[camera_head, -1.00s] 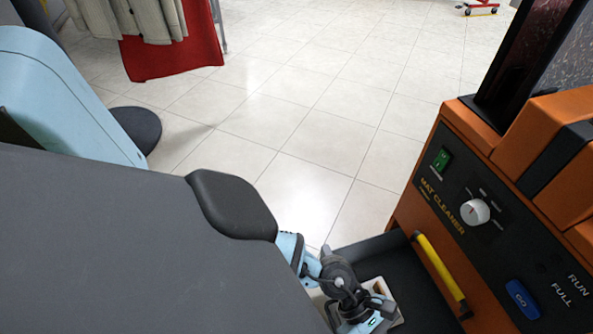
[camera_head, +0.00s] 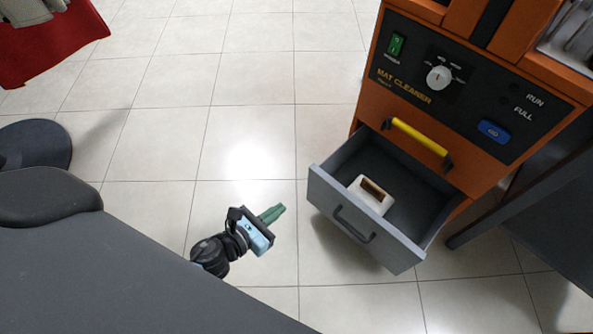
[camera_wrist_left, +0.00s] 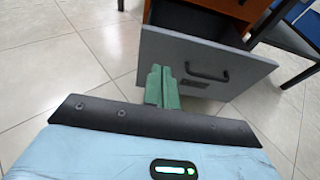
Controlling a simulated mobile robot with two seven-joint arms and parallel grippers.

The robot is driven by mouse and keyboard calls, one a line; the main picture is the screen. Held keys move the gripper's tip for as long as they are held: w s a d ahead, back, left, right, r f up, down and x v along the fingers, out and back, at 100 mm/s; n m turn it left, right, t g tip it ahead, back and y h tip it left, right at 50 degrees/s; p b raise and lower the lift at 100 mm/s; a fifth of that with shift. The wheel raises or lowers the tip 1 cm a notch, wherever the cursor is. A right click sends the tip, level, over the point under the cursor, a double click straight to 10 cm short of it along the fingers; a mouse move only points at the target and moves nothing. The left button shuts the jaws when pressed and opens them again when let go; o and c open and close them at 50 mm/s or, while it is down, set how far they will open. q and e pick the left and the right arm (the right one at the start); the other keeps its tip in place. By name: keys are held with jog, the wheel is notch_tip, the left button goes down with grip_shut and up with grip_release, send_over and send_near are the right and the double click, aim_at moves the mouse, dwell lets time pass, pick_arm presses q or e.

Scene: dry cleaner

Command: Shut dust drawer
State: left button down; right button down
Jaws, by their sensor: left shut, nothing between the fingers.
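The grey dust drawer (camera_head: 352,226) stands pulled out of the orange mat cleaner (camera_head: 463,104), below its yellow handle. A white box-like piece with a dark opening (camera_head: 371,196) lies inside the drawer. My left gripper (camera_head: 279,210) has green fingers, shut and empty, to the left of the drawer front and apart from it in the head view. In the left wrist view the shut fingers (camera_wrist_left: 161,87) point at the left part of the drawer front (camera_wrist_left: 215,68), whose dark handle is to their right. Whether they touch is unclear. My right gripper is not in view.
The yellow handle (camera_head: 421,141) sits above the drawer. A dark table or frame (camera_head: 545,200) stands right of the machine. A red cloth (camera_head: 48,48) hangs at the upper left, above a dark round base (camera_head: 38,145). The tiled floor between is clear.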

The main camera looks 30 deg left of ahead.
pick_arm(q)
jog(key=b, duration=0.2)
send_near(320, 177)
jog(key=x, duration=0.4)
jog(key=shift+w+f, duration=0.3)
jog(key=shift+f, duration=0.1)
jog(key=shift+w+d+b, duration=0.3)
jog(key=shift+w+d, duration=0.05)
jog(key=shift+w, duration=0.45)
